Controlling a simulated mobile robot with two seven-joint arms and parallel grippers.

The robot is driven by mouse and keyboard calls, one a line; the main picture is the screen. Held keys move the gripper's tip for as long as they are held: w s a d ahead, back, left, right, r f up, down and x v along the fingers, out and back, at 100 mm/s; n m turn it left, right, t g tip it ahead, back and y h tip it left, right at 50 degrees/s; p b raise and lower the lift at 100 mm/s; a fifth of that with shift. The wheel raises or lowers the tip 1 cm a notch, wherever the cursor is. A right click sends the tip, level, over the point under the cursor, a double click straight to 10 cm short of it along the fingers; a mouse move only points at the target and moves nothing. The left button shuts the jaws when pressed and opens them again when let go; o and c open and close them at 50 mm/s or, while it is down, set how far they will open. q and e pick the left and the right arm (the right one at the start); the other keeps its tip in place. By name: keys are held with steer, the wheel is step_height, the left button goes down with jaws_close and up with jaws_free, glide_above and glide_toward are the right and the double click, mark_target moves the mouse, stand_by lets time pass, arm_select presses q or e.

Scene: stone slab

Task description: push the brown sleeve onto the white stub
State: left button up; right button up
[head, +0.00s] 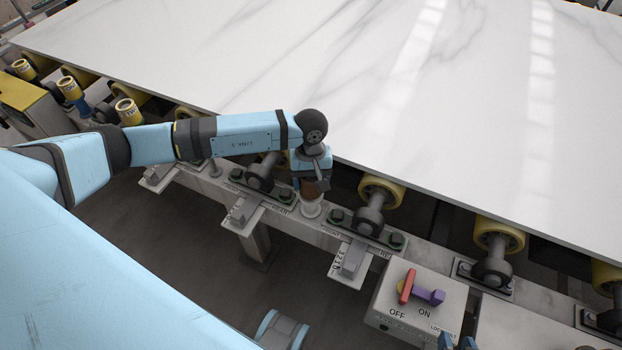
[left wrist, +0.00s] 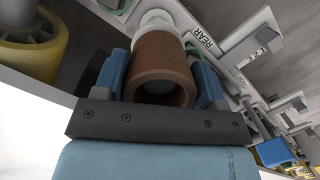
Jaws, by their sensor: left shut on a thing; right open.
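The brown sleeve (head: 312,188) is a short hollow tube, upright in the head view. My left gripper (head: 313,178) is shut on it from above. In the left wrist view the sleeve (left wrist: 162,58) sits between the two blue fingers of the gripper (left wrist: 160,85), its open end towards the camera. The white stub (head: 311,209) stands on the rail directly below the sleeve, in line with it. Its base (left wrist: 157,21) shows beyond the sleeve. A greyish rounded shape shows inside the bore. My right gripper (head: 457,342) is open and empty, partly cut off at the bottom edge.
A large white marble slab (head: 400,70) lies over yellow rollers (head: 381,193) behind the rail (head: 325,236). Grey brackets (head: 351,258) stick out in front. A switch box (head: 418,305) with red and purple levers stands at the right, near my right gripper.

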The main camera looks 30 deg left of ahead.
arm_select(q)
steer(key=shift+f+b, duration=0.45)
steer(key=shift+f, duration=0.15)
steer(key=o, duration=1)
steer(key=shift+r, duration=0.1)
steer(key=r, duration=0.4)
steer(key=w+r, duration=0.1)
steer(key=r, duration=0.4)
steer(key=a+r, duration=0.1)
steer(key=r, duration=0.3)
steer(key=shift+w+a+r, duration=0.1)
steer(key=shift+w+r, duration=0.2)
steer(key=shift+w, duration=0.05)
